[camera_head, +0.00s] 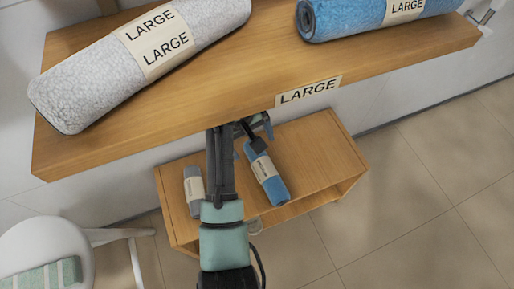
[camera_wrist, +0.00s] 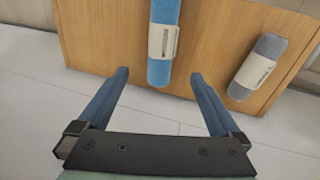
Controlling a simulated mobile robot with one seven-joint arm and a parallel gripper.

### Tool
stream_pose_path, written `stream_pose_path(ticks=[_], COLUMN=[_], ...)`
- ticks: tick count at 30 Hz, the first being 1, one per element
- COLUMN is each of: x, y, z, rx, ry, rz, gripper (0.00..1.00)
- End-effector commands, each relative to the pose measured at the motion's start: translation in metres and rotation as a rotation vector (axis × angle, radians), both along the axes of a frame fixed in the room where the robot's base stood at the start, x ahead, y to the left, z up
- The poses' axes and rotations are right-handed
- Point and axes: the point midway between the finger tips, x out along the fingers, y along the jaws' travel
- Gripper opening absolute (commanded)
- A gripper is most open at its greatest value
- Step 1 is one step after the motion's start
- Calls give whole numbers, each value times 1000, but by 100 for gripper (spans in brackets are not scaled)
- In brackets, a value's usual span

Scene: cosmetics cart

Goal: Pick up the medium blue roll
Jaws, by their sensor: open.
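A smaller blue roll (camera_head: 274,187) with a pale paper band lies on the low wooden cabinet (camera_head: 312,150) under the large shelf. Its band is too small to read. In the wrist view the blue roll (camera_wrist: 165,12) lies lengthwise, with its near end in line with the gap between my fingers. My gripper (camera_wrist: 160,75) is open and empty, one blue finger to each side of that end. No contact with the roll shows. In the head view my gripper (camera_head: 252,138) is at the roll's far end, partly hidden by the upper shelf and my arm.
A small grey roll (camera_head: 194,188) lies left of the blue one, and also shows in the wrist view (camera_wrist: 258,66). The upper shelf (camera_head: 225,85), labelled LARGE, overhangs the cabinet and holds large grey (camera_head: 85,95) and blue (camera_head: 345,17) rolls. A white stool (camera_head: 40,245) stands lower left.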

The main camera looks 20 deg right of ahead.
Motion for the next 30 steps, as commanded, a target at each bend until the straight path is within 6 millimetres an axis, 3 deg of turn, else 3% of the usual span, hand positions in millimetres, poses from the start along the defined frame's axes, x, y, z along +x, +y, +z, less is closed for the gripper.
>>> stream_pose_path(ticks=[4,15,23,30], x=[0,1,2,1], y=[-1,-15,-17,-19], z=[-9,-71,-80,-106], rx=[1,1,0,0], ry=[2,1,-1,-1], rz=[0,0,0,0], gripper=[100,100,100,100])
